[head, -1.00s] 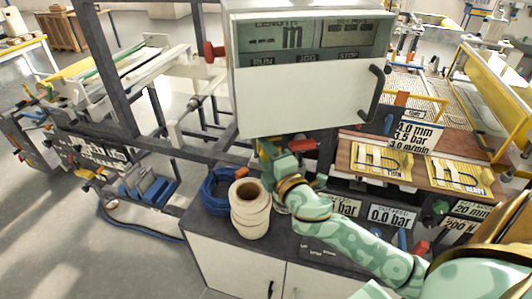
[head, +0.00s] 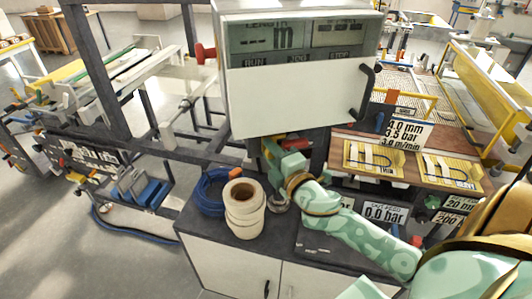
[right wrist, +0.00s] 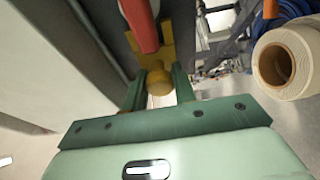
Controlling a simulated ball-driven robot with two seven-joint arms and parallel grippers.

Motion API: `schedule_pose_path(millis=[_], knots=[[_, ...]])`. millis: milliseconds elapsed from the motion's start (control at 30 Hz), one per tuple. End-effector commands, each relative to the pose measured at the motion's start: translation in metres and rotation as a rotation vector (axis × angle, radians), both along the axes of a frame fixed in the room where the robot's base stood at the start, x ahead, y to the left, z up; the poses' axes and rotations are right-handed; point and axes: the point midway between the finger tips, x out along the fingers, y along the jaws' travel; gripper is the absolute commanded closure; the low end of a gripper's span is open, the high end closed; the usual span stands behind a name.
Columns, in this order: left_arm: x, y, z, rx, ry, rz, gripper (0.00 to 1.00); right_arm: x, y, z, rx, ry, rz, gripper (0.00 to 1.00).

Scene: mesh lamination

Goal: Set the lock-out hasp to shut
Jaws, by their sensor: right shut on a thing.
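The lock-out hasp appears to be the yellow fitting (right wrist: 170,42) with a rounded yellow knob (right wrist: 159,80) in the right wrist view. A red bar or handle (right wrist: 140,24) reaches over it. My right gripper (right wrist: 159,92) has its green fingers on either side of the knob and is shut on it. In the head view my right gripper (head: 268,152) is below the control box, beside a red part (head: 298,144). The arm and box hide most of the hasp there, so I cannot tell its setting. My left gripper is out of view.
The control box (head: 290,100) hangs directly above my right gripper, with a dark handle (head: 366,95) on its right. A white roll stack (head: 244,222) and blue coiled hose (head: 207,193) stand on the dark cabinet top (head: 210,237), left of my forearm.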

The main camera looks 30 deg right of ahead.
Motion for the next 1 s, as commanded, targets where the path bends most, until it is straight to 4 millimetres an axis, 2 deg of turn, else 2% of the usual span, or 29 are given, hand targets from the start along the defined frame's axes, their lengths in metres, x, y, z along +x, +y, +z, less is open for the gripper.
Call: schedule_pose_path(millis=[67, 100, 167, 433, 567, 667, 1000], knots=[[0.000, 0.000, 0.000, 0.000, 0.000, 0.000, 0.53, 0.000, -0.002, -0.001, -0.005, 0.002, -0.006, 1.00], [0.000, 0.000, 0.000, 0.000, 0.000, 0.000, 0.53, 0.000, -0.002, -0.001, -0.005, 0.002, -0.007, 0.65], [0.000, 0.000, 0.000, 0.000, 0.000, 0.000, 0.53, 0.000, -0.002, -0.001, -0.005, 0.002, -0.006, 0.52], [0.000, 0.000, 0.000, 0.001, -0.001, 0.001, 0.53, 0.000, -0.001, 0.000, -0.003, 0.001, -0.004, 0.52], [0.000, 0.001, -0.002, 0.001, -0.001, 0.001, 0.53, -0.010, 0.000, -0.002, -0.002, 0.003, -0.004, 0.52], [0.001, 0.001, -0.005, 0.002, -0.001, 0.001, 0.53, -0.029, 0.001, -0.003, -0.002, 0.004, -0.003, 0.52], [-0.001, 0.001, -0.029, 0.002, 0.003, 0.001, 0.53, -0.121, 0.007, -0.006, 0.000, 0.006, -0.008, 0.52]])
